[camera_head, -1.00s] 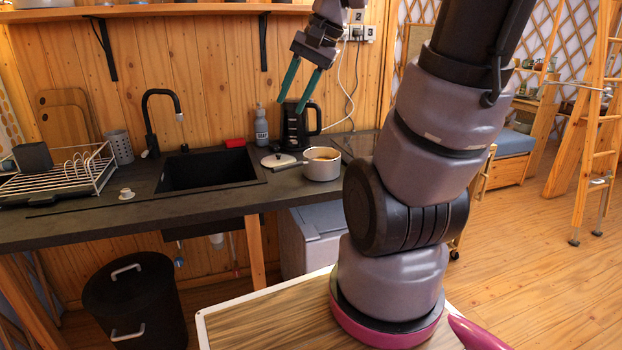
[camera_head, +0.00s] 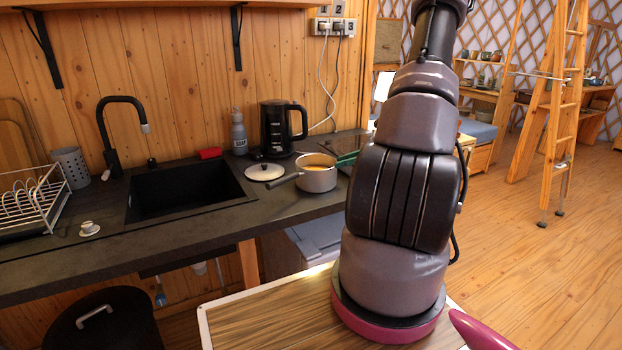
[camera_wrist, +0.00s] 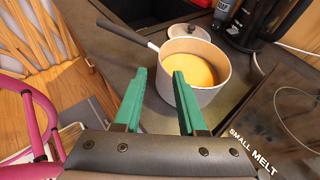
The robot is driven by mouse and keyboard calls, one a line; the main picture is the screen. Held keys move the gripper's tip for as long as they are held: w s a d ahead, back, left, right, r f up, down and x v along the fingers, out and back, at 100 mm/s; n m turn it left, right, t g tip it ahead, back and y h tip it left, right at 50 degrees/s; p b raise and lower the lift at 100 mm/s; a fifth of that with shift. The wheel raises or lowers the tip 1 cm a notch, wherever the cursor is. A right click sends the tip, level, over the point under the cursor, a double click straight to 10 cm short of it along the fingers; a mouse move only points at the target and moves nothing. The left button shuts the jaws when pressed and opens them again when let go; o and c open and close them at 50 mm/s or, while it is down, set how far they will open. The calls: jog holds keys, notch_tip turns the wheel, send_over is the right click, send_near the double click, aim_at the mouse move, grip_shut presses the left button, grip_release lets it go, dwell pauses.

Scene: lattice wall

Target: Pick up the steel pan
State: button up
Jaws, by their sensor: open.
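The steel pan (camera_head: 317,178) stands upright on the dark counter, right of the sink, with a dark handle pointing left. It holds an orange-yellow filling. In the wrist view the pan (camera_wrist: 222,88) is just beyond my gripper (camera_wrist: 158,74), whose green fingers are apart with nothing held between them. The right finger overlaps the pan's near wall in the picture; I cannot tell whether it touches. The pan's handle (camera_wrist: 125,34) runs to the upper left, beyond the fingertips. In the head view my arm hides most of the gripper.
A white lid (camera_head: 265,172) lies left of the pan. A black kettle (camera_head: 282,130) and a grey soap bottle (camera_head: 239,133) stand behind. The black sink (camera_head: 185,190) is to the left. A dark panel marked "SMALL MELT" (camera_wrist: 285,115) lies right of the pan.

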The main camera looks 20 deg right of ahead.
send_near(301, 179)
jog(key=a, duration=0.1)
jog(key=w+a, duration=0.2)
jog(key=shift+a+r, duration=0.15)
jog(key=shift+a, duration=0.25)
grip_shut()
dwell(1.3)
